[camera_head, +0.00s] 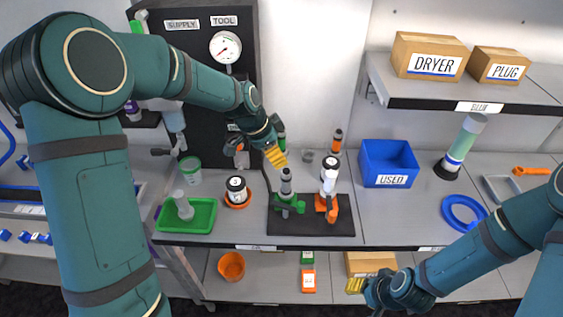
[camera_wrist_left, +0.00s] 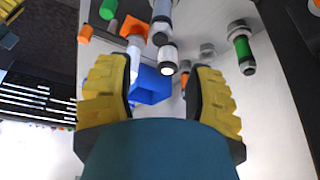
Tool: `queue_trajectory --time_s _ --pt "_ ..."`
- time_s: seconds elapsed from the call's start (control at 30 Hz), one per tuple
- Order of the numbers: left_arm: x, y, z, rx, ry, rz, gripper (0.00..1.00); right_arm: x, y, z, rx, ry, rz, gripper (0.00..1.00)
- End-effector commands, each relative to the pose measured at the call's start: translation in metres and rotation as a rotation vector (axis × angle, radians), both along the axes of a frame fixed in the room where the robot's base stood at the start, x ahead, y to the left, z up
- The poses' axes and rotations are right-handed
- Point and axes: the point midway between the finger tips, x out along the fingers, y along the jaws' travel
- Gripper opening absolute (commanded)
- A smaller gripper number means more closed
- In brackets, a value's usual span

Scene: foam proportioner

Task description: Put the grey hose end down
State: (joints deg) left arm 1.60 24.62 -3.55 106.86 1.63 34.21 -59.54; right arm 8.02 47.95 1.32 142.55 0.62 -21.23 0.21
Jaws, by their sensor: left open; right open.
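My left gripper (camera_head: 277,158) has yellow fingers and is open. It is just above a grey cylindrical piece (camera_head: 286,181) that stands upright on a green fitting (camera_head: 285,205) on the black mat. I take this piece as the likely grey hose end, but cannot be sure. In the left wrist view the two fingers (camera_wrist_left: 158,98) are spread apart with nothing gripped between them. Beyond them a grey-and-white piece (camera_wrist_left: 168,57) shows. My right gripper (camera_head: 362,289) is open and empty, low in front of the bench near the lower shelf.
The black mat (camera_head: 312,229) also bears an orange fitting (camera_head: 327,205) with a white-and-black piece (camera_head: 330,172). A blue USED bin (camera_head: 389,163) stands right of it. A green tray (camera_head: 206,216), an orange-based bottle (camera_head: 237,190) and a blue ring (camera_head: 463,212) are on the bench.

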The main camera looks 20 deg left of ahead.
Motion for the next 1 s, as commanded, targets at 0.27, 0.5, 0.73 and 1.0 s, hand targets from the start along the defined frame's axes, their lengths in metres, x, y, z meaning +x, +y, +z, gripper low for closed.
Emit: queue_trajectory --time_s 0.27,0.5,0.73,1.0 --pt "-0.004 0.005 0.015 0.0 0.001 0.002 0.53 0.0 0.0 0.001 0.0 0.0 0.0 0.47" --pt "-0.03 -0.019 -0.061 -0.048 0.094 0.184 0.53 0.0 0.0 0.001 0.0 0.0 0.0 0.47" --pt "-0.113 -0.062 -0.176 -0.151 0.261 0.597 0.53 0.0 0.0 0.001 0.0 0.0 0.0 0.47" --pt "-0.195 -0.089 -0.224 -0.237 0.382 0.929 0.53 0.0 0.0 0.001 0.0 0.0 0.0 0.47"
